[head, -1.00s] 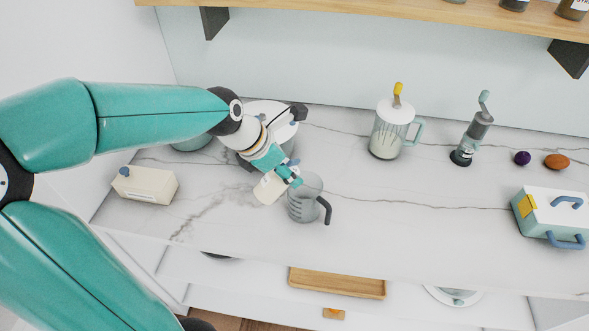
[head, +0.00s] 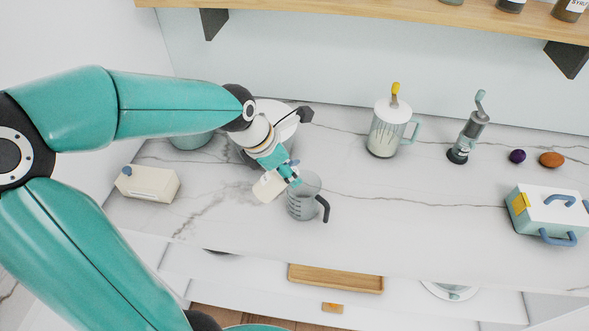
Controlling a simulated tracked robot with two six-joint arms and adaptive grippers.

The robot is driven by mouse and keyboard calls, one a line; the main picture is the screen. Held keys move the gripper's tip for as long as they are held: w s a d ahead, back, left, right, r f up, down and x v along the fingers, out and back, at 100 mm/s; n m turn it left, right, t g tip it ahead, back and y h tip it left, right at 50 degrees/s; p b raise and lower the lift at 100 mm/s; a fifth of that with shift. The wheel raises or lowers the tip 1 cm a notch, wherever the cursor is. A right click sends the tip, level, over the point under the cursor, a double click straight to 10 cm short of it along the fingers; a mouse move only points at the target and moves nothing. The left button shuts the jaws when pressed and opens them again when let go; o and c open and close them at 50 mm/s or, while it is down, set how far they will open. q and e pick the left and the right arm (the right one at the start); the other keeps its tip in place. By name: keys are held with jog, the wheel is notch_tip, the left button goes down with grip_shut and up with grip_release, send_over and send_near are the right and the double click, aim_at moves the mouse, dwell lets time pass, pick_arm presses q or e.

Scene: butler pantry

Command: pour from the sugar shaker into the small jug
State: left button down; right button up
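The small jug (head: 302,205) is clear, with measuring marks and a dark handle on its right. It stands upright on the marble counter. My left gripper (head: 280,171) is just behind and to the left of the jug, shut on a small cream-coloured container that looks like the sugar shaker (head: 267,188). The shaker is tilted and sits close to the jug's left rim. The gripper covers part of it, and I cannot tell whether it touches the jug or whether anything flows. My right gripper is not in view.
A lidded glass jar (head: 384,138), a grinder (head: 467,140), a purple ball (head: 517,156), a brown oval thing (head: 551,160) and a pale toolbox-like case (head: 548,214) are to the right. The counter right of the jug is clear.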

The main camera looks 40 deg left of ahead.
pick_arm(q)
jog(key=shift+w+r+g+p, duration=0.1)
jog(key=shift+g+p, duration=0.4)
jog(key=shift+p, duration=0.35)
jog(key=shift+w+d, duration=0.1)
jog(key=shift+d, duration=0.05)
jog(key=shift+w+g+y, duration=0.15)
jog(key=shift+g+y, duration=0.45)
jog(key=shift+g, duration=0.3)
jog(key=shift+r, duration=0.1)
jog(key=shift+r, duration=0.1)
jog(key=shift+r+g, duration=0.15)
jog(key=shift+g, duration=0.15)
jog(key=shift+d, duration=0.1)
jog(key=shift+w+r+g+y+b, duration=0.15)
jog(key=shift+g+y+b, duration=0.35)
jog(key=shift+g, duration=0.5)
